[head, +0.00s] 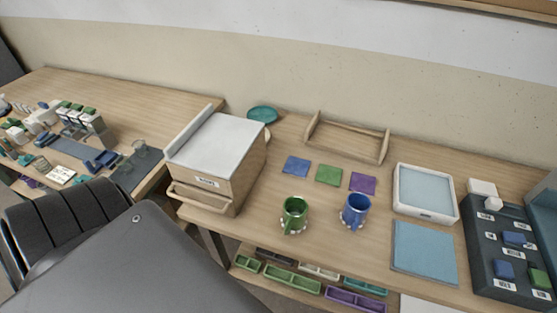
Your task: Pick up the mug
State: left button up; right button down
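A green mug (294,214) stands upright on the wooden table, left of centre, with its handle toward the front. A blue mug (355,211) stands upright to its right, its handle also toward the front. Each mug rests on a small pale beaded ring. Both mugs are apart from each other with bare table between them. Neither of my grippers shows in the head view.
A wooden box with a white lid (217,151) stands left of the mugs. Behind them lie blue, green (329,175) and purple tiles and a wooden rack (346,141). A white tray (425,192), blue mat (424,252) and dark organizer (509,249) lie right.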

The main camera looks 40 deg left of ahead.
aim_at(295, 208)
jog(key=u, duration=0.65)
jog(key=i, duration=0.4)
jog(key=u, duration=0.35)
